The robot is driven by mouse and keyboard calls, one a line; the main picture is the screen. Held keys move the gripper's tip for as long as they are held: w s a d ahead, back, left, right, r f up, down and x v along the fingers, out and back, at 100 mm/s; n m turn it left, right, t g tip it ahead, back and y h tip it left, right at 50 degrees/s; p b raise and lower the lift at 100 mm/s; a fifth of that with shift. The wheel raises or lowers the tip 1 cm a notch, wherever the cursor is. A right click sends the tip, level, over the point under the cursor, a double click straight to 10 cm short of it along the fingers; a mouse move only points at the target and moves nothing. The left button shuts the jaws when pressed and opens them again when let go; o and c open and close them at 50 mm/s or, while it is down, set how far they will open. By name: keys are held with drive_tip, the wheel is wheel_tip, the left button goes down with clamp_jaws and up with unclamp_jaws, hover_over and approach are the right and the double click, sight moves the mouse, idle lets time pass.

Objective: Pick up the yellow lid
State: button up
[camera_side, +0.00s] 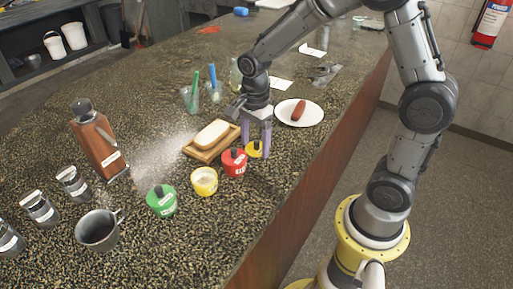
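The yellow lid (255,149) is a small round piece low between the purple fingers of my gripper (255,148), near the counter's front edge. My gripper points down with its fingers apart, one on each side of the lid. I cannot tell whether the fingers touch the lid or whether it rests on the counter. A yellow cup (204,184) stands to the left with its top open and pale contents showing.
A red lidded cup (235,166) stands close left of my gripper. A green lidded cup (161,203) is farther left. A wooden board (200,157) with a pale block lies behind the cups. A white plate (312,118) with a sausage is right of my gripper.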

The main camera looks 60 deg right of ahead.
drive_tip(key=c, duration=0.6)
drive_tip(key=shift+r, duration=0.1)
